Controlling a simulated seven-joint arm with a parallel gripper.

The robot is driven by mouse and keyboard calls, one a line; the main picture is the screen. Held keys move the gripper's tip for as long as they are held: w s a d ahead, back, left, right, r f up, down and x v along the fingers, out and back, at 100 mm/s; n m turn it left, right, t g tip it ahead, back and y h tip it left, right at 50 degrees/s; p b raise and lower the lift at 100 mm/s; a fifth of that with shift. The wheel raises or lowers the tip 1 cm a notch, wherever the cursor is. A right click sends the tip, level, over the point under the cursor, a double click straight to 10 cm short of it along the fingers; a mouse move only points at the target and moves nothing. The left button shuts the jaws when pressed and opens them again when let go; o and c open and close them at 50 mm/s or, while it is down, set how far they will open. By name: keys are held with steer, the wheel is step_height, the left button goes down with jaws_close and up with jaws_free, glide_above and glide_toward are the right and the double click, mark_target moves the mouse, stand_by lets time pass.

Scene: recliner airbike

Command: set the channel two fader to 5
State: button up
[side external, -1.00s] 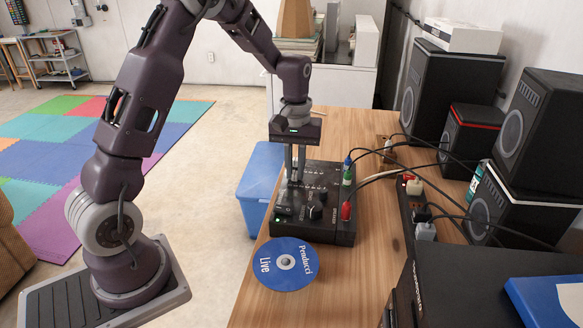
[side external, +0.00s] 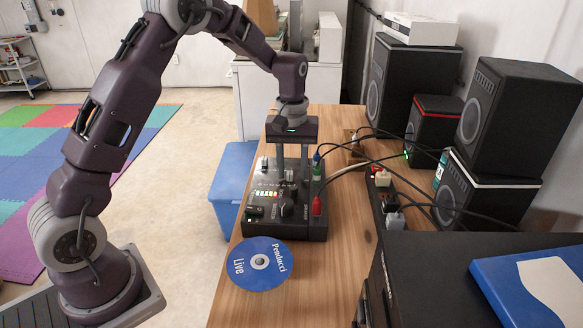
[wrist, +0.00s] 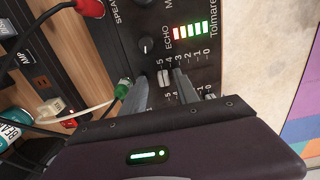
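The black mixer (side external: 262,219) lies on the wooden table. My gripper (side external: 292,178) points down over its far part, with its two fingers apart. In the wrist view my gripper (wrist: 161,82) has one fingertip on each side of a white fader knob (wrist: 163,77), with small gaps visible. The knob sits near the 5 end of a scale running 5 to 0. I cannot read which channel it belongs to. Another fader scale lies nearer my gripper body, partly hidden by the fingers. The level meter (wrist: 190,31) is lit green and red.
Red, green and blue plugs with cables stand along the mixer's right edge, close to my fingers. A blue disc (side external: 259,263) lies in front of the mixer. A power strip (side external: 384,205) and several speakers are on the right. A blue bin (side external: 231,180) stands left of the table.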

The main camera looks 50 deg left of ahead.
mark_target(292, 172)
step_height(292, 172, up, 7)
steer(key=shift+r, duration=0.1)
stand_by(0.3)
steer(key=shift+s+d+r, duration=0.1)
steer(key=shift+s+r, duration=0.05)
steer(key=shift+r, duration=0.05)
steer(key=s+d+r+m+t, duration=0.25)
steer(key=s+d+r, duration=0.25)
steer(key=s+r, duration=0.55)
steer(key=s+d+f+m+t, duration=0.1)
steer(key=s+m, duration=0.2)
steer(key=s, duration=0.6)
steer(key=s+d+f+m+t, duration=0.1)
steer(key=s+d+m+t, duration=0.1)
steer(key=s, duration=0.7)
steer(key=shift+s+m, duration=0.35)
steer(key=shift+m, duration=0.4)
